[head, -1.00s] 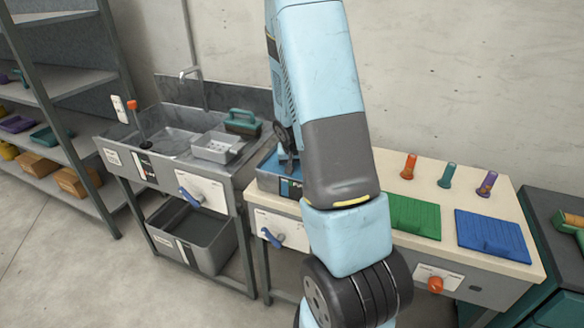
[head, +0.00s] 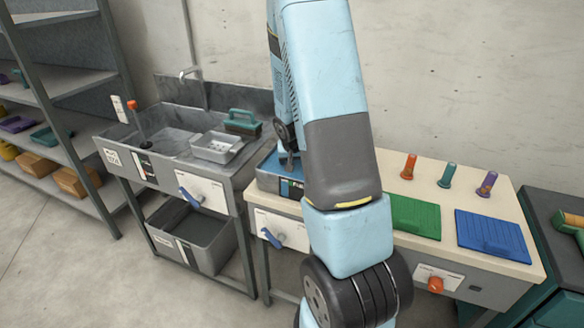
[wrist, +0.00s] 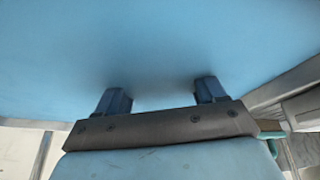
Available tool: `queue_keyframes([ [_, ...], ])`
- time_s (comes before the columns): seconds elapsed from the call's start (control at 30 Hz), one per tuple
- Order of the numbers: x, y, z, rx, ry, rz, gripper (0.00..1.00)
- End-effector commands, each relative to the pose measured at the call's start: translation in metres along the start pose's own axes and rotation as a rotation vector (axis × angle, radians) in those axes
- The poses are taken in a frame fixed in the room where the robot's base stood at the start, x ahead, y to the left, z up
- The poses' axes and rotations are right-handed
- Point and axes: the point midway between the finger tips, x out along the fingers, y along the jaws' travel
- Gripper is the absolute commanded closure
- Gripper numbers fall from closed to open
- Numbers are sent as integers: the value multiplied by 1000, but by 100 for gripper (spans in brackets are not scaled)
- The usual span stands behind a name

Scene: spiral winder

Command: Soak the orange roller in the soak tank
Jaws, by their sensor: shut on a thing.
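My gripper (head: 289,155) is low over a blue tray (head: 268,182) on the pale bench, mostly behind my arm in the head view. The tray has a dark label and could be the soak tank; I cannot read the label. In the wrist view, the two dark fingers (wrist: 162,95) of my gripper stand apart before a plain blue surface (wrist: 160,40). The thing between them cannot be made out. An orange upright cylinder (head: 409,166) stands at the back of the bench; I cannot tell if it is the orange roller.
A teal cylinder (head: 447,175) and a purple one (head: 487,183) stand beside the orange cylinder. A green mat (head: 413,216) and a blue mat (head: 494,235) lie in front. The sink (head: 165,140) at left holds a grey tray (head: 216,147); a teal-handled block (head: 242,122) sits behind.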

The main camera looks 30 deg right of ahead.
Motion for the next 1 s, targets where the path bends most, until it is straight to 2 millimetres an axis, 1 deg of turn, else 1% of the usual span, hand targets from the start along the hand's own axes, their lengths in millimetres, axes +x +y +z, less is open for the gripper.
queue_keyframes([
  [0.2,-18,1,-8,1,3,-1,69],
  [1.0,-77,4,-32,0,3,-1,69],
])
